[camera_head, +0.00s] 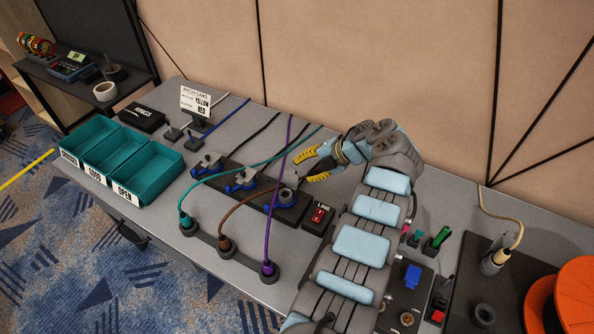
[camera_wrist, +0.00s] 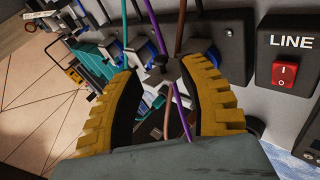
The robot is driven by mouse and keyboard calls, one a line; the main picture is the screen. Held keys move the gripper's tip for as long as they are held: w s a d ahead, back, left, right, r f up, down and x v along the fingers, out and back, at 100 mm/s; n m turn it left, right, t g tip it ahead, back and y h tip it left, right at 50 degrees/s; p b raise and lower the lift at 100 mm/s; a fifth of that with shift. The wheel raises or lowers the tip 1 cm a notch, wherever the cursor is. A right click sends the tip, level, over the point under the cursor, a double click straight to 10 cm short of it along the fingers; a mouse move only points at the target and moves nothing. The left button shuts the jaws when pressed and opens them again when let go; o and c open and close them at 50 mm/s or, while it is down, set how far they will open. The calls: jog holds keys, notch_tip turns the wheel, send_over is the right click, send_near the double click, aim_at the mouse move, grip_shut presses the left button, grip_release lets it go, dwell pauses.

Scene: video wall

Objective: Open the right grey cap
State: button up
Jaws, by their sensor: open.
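The right grey cap (camera_head: 287,196) sits at the right end of a black strip (camera_head: 264,199) on the grey table in the head view, with blue around its base. Two more grey caps, the middle one (camera_head: 243,181) and the left one (camera_head: 209,162), stand further left on blue bases. My gripper (camera_head: 304,168) is open just above and to the right of the right cap, apparently empty. In the wrist view its ridged yellow fingers (camera_wrist: 158,72) are spread, with cables and dark parts between them; I cannot clearly make out the right cap there.
Green, brown and purple (camera_head: 277,205) cables cross the strip; the purple one passes close to the right cap. A LINE box with a red switch (camera_head: 318,215) stands to the right of the strip. Teal bins (camera_head: 146,170) stand at the left. The wall is behind the table.

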jog(key=v, duration=0.7)
dwell(0.4)
